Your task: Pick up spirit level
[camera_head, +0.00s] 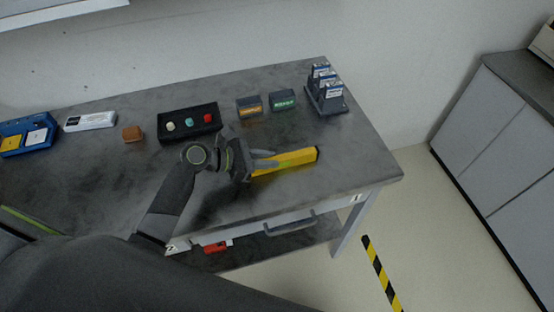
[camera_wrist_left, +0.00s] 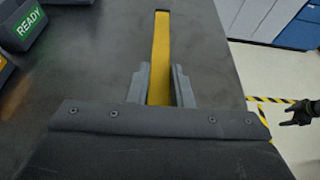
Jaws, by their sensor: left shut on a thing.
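The spirit level is a long yellow bar with a dark end cap. In the head view the spirit level (camera_head: 296,158) lies over the right part of the grey table, pointing right. My left gripper (camera_head: 265,159) is shut on its left part. In the left wrist view the spirit level (camera_wrist_left: 160,60) runs away from me between the two fingers of my left gripper (camera_wrist_left: 158,88). The fingers touch its sides. Its near end is hidden behind the gripper body. I cannot tell whether it is clear of the table top. My right gripper is not in the head view.
On the grey table (camera_head: 355,165) behind the gripper stand a black button box (camera_head: 188,122), two small labelled blocks (camera_head: 249,106) and a dark holder (camera_head: 326,95). A brown block (camera_head: 132,133) and a blue tray (camera_head: 27,135) are at left.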

